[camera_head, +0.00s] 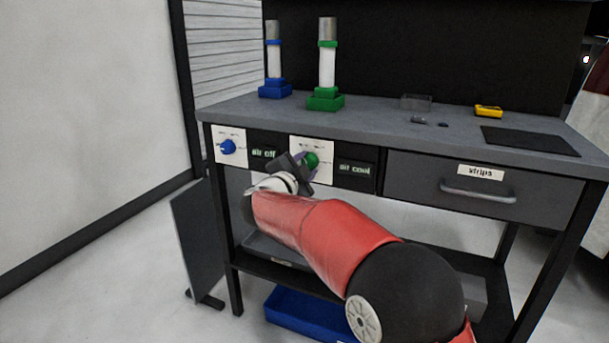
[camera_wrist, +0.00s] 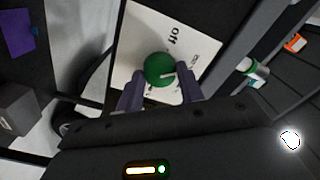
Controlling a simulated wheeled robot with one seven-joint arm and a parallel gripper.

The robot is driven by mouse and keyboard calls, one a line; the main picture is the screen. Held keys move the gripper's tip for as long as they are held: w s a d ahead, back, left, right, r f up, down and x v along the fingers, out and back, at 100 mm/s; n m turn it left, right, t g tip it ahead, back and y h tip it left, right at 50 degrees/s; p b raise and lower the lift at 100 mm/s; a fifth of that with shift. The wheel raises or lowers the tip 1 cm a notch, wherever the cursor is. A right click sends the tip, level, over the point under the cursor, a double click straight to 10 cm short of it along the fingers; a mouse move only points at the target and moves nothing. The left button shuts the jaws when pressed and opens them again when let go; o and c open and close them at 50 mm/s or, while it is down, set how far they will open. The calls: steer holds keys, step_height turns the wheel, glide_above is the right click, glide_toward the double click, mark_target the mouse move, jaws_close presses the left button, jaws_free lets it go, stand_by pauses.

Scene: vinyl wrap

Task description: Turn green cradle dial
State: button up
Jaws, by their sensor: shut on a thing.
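The green dial (camera_head: 312,160) sits on a white plate (camera_head: 325,146) on the front of the workbench, beside a label reading "air cool". In the wrist view the green dial (camera_wrist: 159,69) shows a pale pointer mark, and the word "off" is printed on the plate. The green cradle (camera_head: 326,98) stands on the bench top above, holding a white tube upright.
A blue dial (camera_head: 228,147) with an "air off" label is to the left. A blue cradle (camera_head: 275,88) stands beside the green one. A drawer (camera_head: 480,187) marked "strips" is to the right. A yellow box (camera_head: 488,111) and black mat (camera_head: 530,139) lie on the bench top.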

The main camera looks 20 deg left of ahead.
steer(key=shift+f+m+b, duration=0.1)
steer(key=shift+m+b, duration=4.25)
steer(key=shift+m, duration=2.05)
steer(key=o, duration=1)
steer(key=s, duration=0.7)
steer(key=shift+s+a, duration=0.25)
steer(key=shift+s, duration=0.15)
